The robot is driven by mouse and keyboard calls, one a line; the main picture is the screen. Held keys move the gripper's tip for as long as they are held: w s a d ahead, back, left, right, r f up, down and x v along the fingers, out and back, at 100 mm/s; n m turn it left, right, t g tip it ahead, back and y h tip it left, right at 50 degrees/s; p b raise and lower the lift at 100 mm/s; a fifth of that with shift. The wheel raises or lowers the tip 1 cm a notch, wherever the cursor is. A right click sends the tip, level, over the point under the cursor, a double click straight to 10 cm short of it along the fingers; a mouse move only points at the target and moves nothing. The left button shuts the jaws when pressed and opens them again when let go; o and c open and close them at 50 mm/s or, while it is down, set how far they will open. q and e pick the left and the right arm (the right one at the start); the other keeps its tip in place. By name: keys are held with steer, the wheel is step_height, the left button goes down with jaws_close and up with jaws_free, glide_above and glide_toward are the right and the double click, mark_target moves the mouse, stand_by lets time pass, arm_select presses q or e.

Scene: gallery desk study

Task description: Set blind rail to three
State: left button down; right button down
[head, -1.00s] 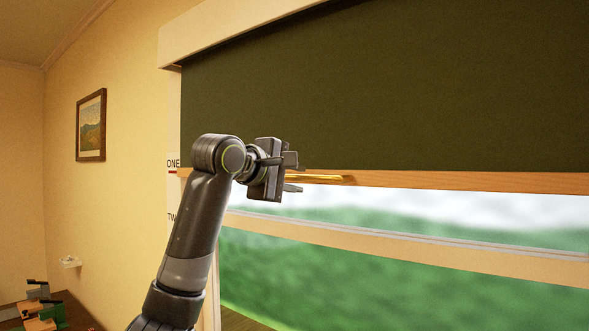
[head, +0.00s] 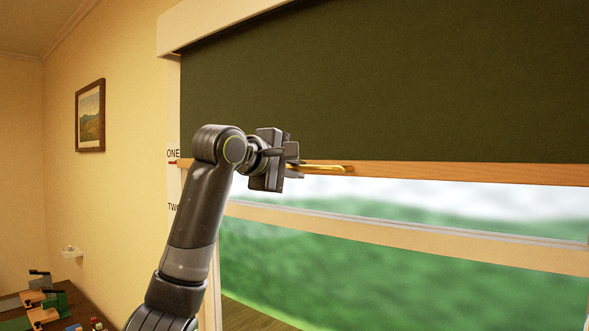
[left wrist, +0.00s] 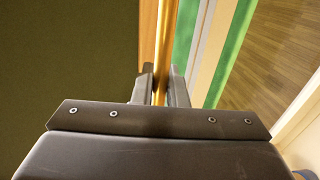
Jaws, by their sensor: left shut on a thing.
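The dark green blind (head: 380,90) hangs over the upper window, with a wooden rail (head: 460,172) along its bottom edge. A brass handle (head: 325,168) is on the rail. The rail is level with the ONE mark (head: 173,154) on the left window frame; the TWO mark (head: 173,207) is lower and partly hidden by my arm. A THREE mark is not in view. My left gripper (head: 297,167) is shut on the brass handle. In the left wrist view the handle (left wrist: 161,80) runs between the two fingers (left wrist: 160,90). My right gripper is not in view.
The window's wooden crossbar (head: 400,233) runs below the rail, with green outdoors behind the glass. A framed picture (head: 90,115) and a small white wall fitting (head: 72,252) are on the left wall. Small objects stand on a desk at lower left.

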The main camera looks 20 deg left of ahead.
arm_select(q)
step_height(320, 180, down, 40)
steer(key=b, duration=2.4)
steer(key=shift+r, duration=0.15)
steer(key=c, duration=1.6)
jaws_free()
steer(key=shift+o, duration=0.2)
steer(key=b+v, duration=0.3)
steer(key=v, duration=1.4)
steer(key=shift+s, duration=0.25)
